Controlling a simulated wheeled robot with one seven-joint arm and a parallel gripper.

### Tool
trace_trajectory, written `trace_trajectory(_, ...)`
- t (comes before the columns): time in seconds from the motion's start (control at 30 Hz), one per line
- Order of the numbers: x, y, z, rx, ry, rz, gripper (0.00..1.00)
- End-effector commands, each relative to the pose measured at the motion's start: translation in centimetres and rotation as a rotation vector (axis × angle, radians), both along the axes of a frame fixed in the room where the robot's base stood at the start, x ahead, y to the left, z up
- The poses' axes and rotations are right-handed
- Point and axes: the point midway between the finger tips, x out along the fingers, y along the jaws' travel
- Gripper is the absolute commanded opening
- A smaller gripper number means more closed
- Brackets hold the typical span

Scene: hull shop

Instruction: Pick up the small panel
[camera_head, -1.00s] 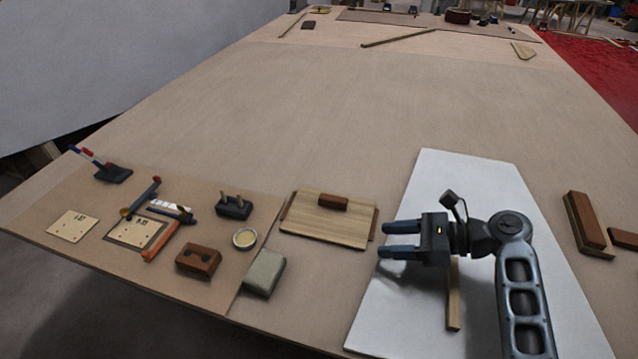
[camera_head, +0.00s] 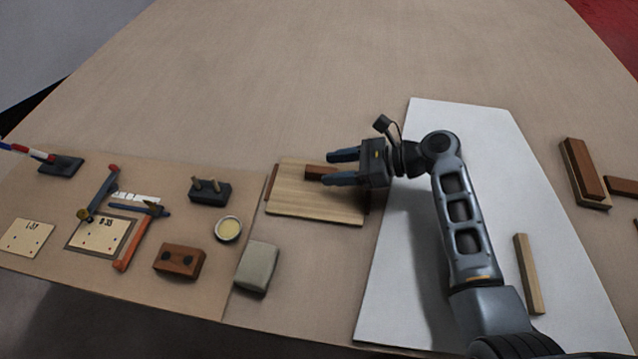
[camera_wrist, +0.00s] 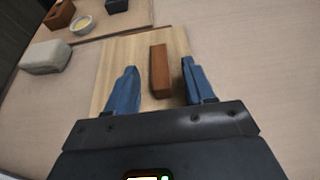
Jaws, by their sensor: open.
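The small panel (camera_head: 310,203) is a light wood board lying flat on the table, resting over darker strips that show at its left and right edges. A reddish-brown block (camera_wrist: 159,70) stands on it like a handle. My gripper (camera_head: 343,168) is open, with blue fingers pointing left over the panel's upper right. In the wrist view the fingers (camera_wrist: 157,82) lie on either side of the block, with a gap on both sides. In the head view the fingers hide part of the block. I cannot tell how high the fingertips are above the panel.
A grey-green block (camera_head: 257,267), a small round dish (camera_head: 228,229) and a brown two-hole block (camera_head: 180,261) sit left of the panel. A white sheet (camera_head: 390,290) with a wooden strip (camera_head: 527,275) lies at right. The table beyond the panel is clear.

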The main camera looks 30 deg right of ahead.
Motion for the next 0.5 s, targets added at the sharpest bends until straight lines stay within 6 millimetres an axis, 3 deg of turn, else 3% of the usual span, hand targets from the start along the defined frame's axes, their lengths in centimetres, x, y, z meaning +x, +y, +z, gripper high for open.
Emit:
trace_trajectory(0.17, 1.0, 1.5, -0.8, 0.001, 0.001, 0.001, 0.53)
trace_trajectory(0.43, 1.2, 1.6, -0.9, 0.001, 0.001, 0.0, 0.53)
trace_trajectory(0.5, 1.2, 1.6, -0.9, 0.001, 0.001, 0.0, 0.47)
